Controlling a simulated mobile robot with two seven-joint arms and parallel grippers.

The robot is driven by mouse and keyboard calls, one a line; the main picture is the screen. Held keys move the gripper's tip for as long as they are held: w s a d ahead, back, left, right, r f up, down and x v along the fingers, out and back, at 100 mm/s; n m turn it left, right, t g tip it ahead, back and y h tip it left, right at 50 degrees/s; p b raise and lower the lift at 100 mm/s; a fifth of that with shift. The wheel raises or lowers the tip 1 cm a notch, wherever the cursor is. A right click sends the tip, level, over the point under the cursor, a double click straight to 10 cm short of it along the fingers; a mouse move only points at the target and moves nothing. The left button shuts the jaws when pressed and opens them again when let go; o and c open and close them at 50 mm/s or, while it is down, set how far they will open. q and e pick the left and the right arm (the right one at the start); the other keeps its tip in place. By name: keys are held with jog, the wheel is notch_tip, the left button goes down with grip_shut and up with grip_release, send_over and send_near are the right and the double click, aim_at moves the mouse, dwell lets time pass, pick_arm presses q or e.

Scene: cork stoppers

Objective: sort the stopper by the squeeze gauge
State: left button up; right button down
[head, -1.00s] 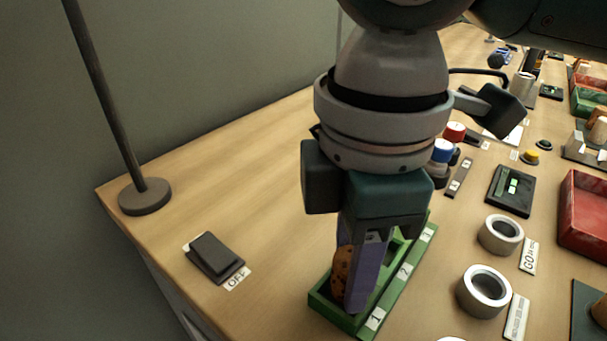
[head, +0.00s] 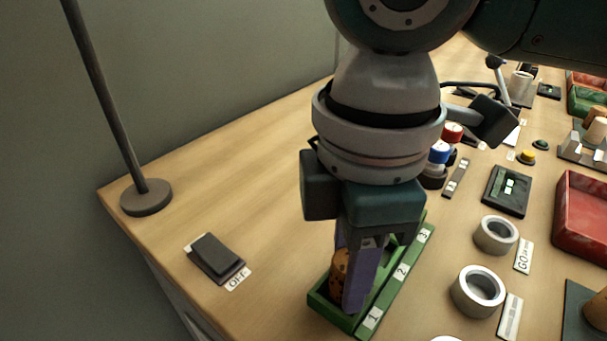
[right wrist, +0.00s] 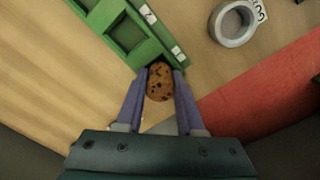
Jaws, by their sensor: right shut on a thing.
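A brown speckled cork stopper (head: 339,272) is at the end of the green rack (head: 391,297) marked 1, 2 and 3, by the number 1. My right gripper (head: 355,300) points down there, its purple fingers on the stopper. In the right wrist view the stopper (right wrist: 160,82) sits between both fingertips, and the gripper (right wrist: 160,85) is shut on it. The near finger partly hides the stopper in the head view. Whether its base touches the rack floor is hidden. A dark device with a green display (head: 507,190) stands to the right; I cannot tell if it is the gauge. My left gripper is out of view.
Two pale rings (head: 478,291) with labels stand right of the rack. A red tray (head: 585,216) is at the right edge. A dark switch (head: 217,257) marked OFF lies left, near a lamp base (head: 146,197).

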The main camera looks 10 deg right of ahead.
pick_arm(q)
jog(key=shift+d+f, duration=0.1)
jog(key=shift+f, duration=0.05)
pick_arm(e)
jog(key=shift+d+f, duration=0.1)
jog(key=shift+f, duration=0.3)
